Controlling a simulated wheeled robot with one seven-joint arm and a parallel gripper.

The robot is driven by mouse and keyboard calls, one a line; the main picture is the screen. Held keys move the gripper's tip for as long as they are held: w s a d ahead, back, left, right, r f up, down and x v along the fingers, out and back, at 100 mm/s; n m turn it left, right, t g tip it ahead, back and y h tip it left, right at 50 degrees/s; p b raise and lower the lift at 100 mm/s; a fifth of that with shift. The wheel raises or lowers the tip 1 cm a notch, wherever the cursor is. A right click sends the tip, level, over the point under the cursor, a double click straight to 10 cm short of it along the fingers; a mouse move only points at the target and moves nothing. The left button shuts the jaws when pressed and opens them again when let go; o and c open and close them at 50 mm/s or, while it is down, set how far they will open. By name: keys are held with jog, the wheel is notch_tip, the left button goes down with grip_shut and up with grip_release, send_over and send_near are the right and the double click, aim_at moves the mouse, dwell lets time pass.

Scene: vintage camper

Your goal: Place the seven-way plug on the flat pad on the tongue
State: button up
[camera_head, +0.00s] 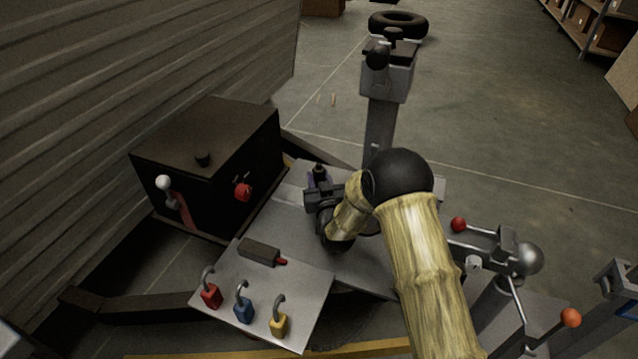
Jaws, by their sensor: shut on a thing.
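My gripper (318,192) is shut on a small dark piece (319,172), which I take to be the seven-way plug. Only its black upper end and a bluish side show, and the gripper hides the rest. The gripper is over the flat grey plate (262,222) on the tongue, right of the black box. I cannot tell whether the plug touches the plate. No separate pad stands out on this plate, and my arm covers much of its right part.
The black box (205,160) has a red knob and a white-tipped lever. A lower metal plate (312,300) bears red, blue and yellow padlocks and a dark block with a red tip (259,252). A jack post (380,125) rises behind; a coupler (505,250) is at right.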

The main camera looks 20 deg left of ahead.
jog(key=shift+r, duration=0.1)
jog(key=o, duration=1)
jog(key=shift+p+v, duration=1.55)
jog(key=shift+v, duration=2.2)
